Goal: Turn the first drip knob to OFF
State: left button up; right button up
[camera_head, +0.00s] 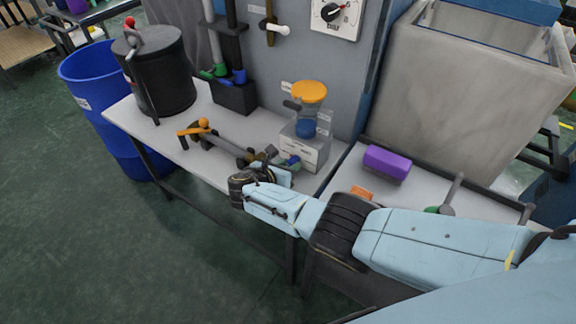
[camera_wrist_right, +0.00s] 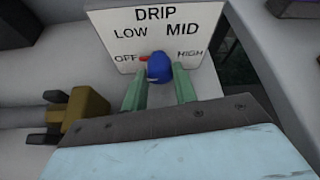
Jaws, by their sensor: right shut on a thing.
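The drip panel (camera_wrist_right: 205,30) is a white plate marked DRIP, LOW, MID, OFF and HIGH. Its blue knob (camera_wrist_right: 159,68) has a red pointer (camera_wrist_right: 144,58) that points left at the word OFF. The two green fingers of my right gripper (camera_wrist_right: 160,72) are shut on the knob, one on each side. In the head view my right gripper (camera_head: 285,167) is at the front of the small grey drip box (camera_head: 309,155), and it partly hides the knob there. My left gripper is not in view.
An orange-handled pipe fitting (camera_head: 203,128) lies left of the box. A black pot (camera_head: 160,75) stands at the table's left end, by a blue bin (camera_head: 95,75). A purple block (camera_head: 386,163) sits to the right. An orange disc (camera_head: 309,91) tops the drip unit.

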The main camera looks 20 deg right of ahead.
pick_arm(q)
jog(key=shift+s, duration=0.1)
pick_arm(e)
jog(key=o, duration=1)
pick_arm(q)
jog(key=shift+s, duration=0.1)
pick_arm(e)
jog(key=shift+s+a+r, duration=0.1)
jog(key=shift+a, duration=0.1)
jog(key=shift+p+v, duration=0.85)
jog(key=shift+v, duration=0.35)
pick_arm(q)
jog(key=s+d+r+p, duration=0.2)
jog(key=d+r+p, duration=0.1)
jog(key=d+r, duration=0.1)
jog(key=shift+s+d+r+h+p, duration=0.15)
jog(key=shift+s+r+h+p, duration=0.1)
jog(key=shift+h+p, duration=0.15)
pick_arm(e)
jog(key=v, duration=1)
jog(key=shift+s+a, duration=0.15)
jog(key=shift+s, duration=0.05)
